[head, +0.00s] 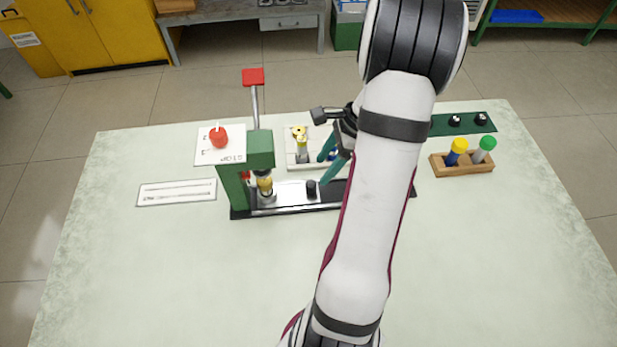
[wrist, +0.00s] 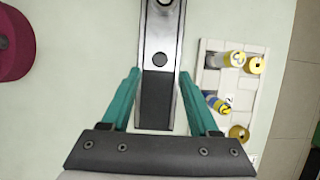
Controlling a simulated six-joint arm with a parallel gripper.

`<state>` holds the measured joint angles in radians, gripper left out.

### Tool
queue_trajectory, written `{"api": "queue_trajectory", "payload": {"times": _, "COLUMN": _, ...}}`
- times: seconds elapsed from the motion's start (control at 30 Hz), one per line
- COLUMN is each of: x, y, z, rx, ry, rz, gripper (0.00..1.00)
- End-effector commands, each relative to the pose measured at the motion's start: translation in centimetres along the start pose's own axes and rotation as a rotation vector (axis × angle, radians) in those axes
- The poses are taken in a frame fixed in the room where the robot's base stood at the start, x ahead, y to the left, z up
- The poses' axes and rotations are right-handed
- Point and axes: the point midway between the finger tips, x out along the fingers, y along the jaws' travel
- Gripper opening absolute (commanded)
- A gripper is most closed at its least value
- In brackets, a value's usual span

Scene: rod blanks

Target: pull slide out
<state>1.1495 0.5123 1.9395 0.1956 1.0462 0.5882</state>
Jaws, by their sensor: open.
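A green press (head: 232,185) with a red-topped lever stands on a dark base rail. The silver slide (head: 285,192) lies on the rail, its left end under the press head, with a black knob (head: 311,188) near its right end. A yellow and dark piece (head: 264,184) stands at the left end of the slide. In the wrist view the slide (wrist: 160,32) and round knob (wrist: 160,59) lie just beyond my fingertips. My gripper (head: 323,170) is open and empty, its teal fingers either side of the rail line in the wrist view (wrist: 160,73). Its height above the rail is unclear.
A white tray (wrist: 240,92) with several yellow-ended rods lies behind the rail. A red knob (head: 218,137) sits on a white panel. A white card (head: 177,192) lies left. The table front is clear.

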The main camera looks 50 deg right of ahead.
Motion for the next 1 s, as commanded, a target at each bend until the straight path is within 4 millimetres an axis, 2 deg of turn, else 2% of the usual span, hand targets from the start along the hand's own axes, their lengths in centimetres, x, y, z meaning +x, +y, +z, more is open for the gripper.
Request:
{"api": "queue_trajectory", "payload": {"times": 0.1, "x": 3.3, "y": 0.1, "z": 0.1, "rx": 0.001, "ry": -0.002, "rz": 0.006, "gripper": 0.61}}
{"api": "queue_trajectory", "payload": {"times": 0.3, "x": 6.8, "y": 0.0, "z": 0.1, "rx": -0.002, "ry": -0.001, "rz": 0.002, "gripper": 0.61}}
{"api": "queue_trajectory", "payload": {"times": 0.43, "x": 7.7, "y": 0.0, "z": 0.0, "rx": -0.001, "ry": 0.0, "rz": 0.001, "gripper": 0.61}}
{"api": "queue_trajectory", "payload": {"times": 0.7, "x": 7.9, "y": 0.0, "z": 0.0, "rx": -0.001, "ry": 0.0, "rz": -0.001, "gripper": 0.61}}
{"api": "queue_trajectory", "payload": {"times": 0.77, "x": 7.9, "y": 0.0, "z": 0.0, "rx": -0.001, "ry": 0.0, "rz": -0.001, "gripper": 0.52}}
{"api": "queue_trajectory", "payload": {"times": 1.0, "x": 7.8, "y": 0.0, "z": 0.0, "rx": -0.001, "ry": 0.0, "rz": -0.001, "gripper": 0.09}}
